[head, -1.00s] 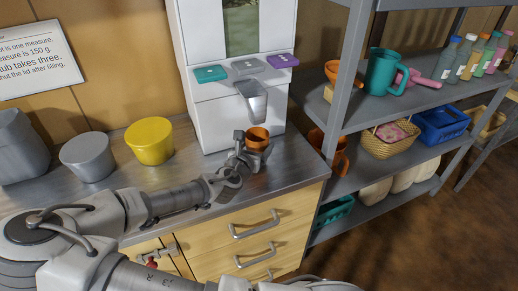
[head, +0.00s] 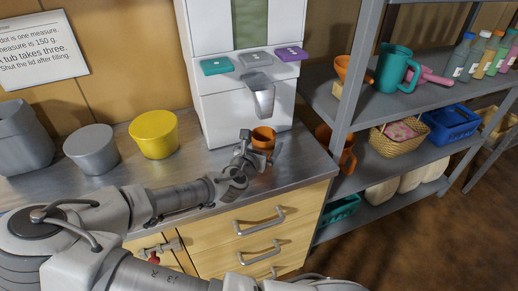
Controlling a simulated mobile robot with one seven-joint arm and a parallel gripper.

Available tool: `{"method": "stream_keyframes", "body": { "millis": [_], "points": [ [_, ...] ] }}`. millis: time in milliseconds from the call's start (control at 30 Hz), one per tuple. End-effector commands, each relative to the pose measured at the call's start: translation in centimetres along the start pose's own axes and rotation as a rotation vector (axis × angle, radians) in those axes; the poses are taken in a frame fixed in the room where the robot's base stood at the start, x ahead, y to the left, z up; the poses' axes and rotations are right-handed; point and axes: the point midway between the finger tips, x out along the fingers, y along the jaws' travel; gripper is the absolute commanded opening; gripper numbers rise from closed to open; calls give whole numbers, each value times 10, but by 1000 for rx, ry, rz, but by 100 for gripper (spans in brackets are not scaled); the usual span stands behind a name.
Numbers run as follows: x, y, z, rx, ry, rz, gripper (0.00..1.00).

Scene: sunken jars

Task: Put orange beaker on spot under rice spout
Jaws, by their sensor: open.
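The orange beaker (head: 263,138) stands upright on the counter in front of the white rice dispenser (head: 238,108). It is below the grey spout (head: 262,96), a little toward the counter's front. My gripper (head: 259,153) is open, with its fingers low around or beside the beaker; I cannot tell whether they touch it. The spot under the spout cannot be made out.
Teal, grey and purple buttons (head: 255,60) sit above the spout. A yellow tub (head: 154,134) and a grey tub (head: 91,149) stand left on the counter (head: 180,178). A metal shelf (head: 352,95) with jugs, bottles and baskets stands close on the right.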

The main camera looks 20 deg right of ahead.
Motion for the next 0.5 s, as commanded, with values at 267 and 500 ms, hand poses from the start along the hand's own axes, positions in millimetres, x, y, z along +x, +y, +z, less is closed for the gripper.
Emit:
{"method": "stream_keyframes", "body": {
  "millis": [267,500],
  "points": [
    [-31,1,2,-2,-1,3,100],
    [-66,1,2,-2,-1,4,100]
  ]
}}
